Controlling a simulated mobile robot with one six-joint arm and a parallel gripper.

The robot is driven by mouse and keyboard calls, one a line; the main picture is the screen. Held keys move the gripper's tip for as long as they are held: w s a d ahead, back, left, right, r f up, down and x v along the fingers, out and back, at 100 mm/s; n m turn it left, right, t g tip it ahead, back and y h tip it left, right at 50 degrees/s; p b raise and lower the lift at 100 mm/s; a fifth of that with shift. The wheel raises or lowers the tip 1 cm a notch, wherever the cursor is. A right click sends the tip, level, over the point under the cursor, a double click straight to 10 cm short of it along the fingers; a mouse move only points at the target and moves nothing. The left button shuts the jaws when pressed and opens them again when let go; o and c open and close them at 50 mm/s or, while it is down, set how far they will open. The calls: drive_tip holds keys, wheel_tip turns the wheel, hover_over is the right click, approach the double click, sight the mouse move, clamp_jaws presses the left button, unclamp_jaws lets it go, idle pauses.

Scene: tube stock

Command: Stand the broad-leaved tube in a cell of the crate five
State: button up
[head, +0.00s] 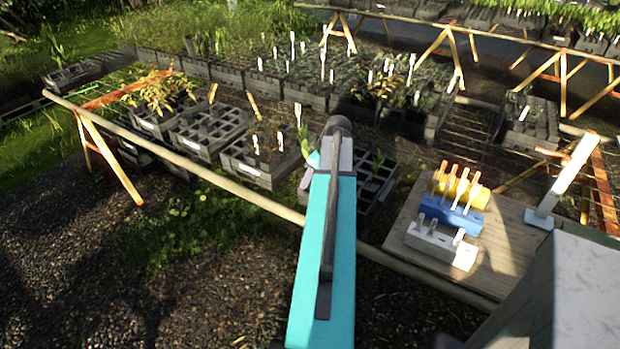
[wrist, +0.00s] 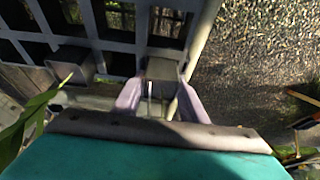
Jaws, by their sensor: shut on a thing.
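My gripper (head: 312,165) is above the front row of crates, beyond the end of my teal arm. In the wrist view its two lilac fingers (wrist: 157,95) are shut on a grey square tube (wrist: 163,69). Broad green leaves (head: 306,143) show beside the gripper, and a long leaf (wrist: 32,115) crosses the left of the wrist view. The tube in the grip seems to be the broad-leaved one. A dark crate (head: 392,187) with open cells lies just right of my arm, partly hidden by it. I cannot read which crate is number five.
Another grey tube (wrist: 70,60) shows over the dark grid (wrist: 120,45) in the wrist view. A grey crate (head: 255,173) with white tags stands left of my arm. A wooden board (head: 505,245) with coloured blocks is at right. A pale rail (head: 240,192) runs along the front.

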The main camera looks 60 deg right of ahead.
drive_tip(key=shift+s+a+f+b, duration=0.2)
drive_tip(key=shift+a+f+b, duration=0.1)
drive_tip(key=shift+f, duration=0.25)
idle(0.4)
drive_tip(key=o, duration=1.3)
drive_tip(key=shift+c, duration=0.2)
drive_tip(key=shift+d, duration=0.15)
drive_tip(key=shift+r, duration=0.15)
drive_tip(key=shift+v, duration=0.8)
drive_tip(key=b+v, duration=0.2)
drive_tip(key=v, duration=1)
drive_tip(key=shift+a+r, duration=0.2)
drive_tip(key=shift+r, duration=0.3)
drive_tip(key=shift+w, duration=0.1)
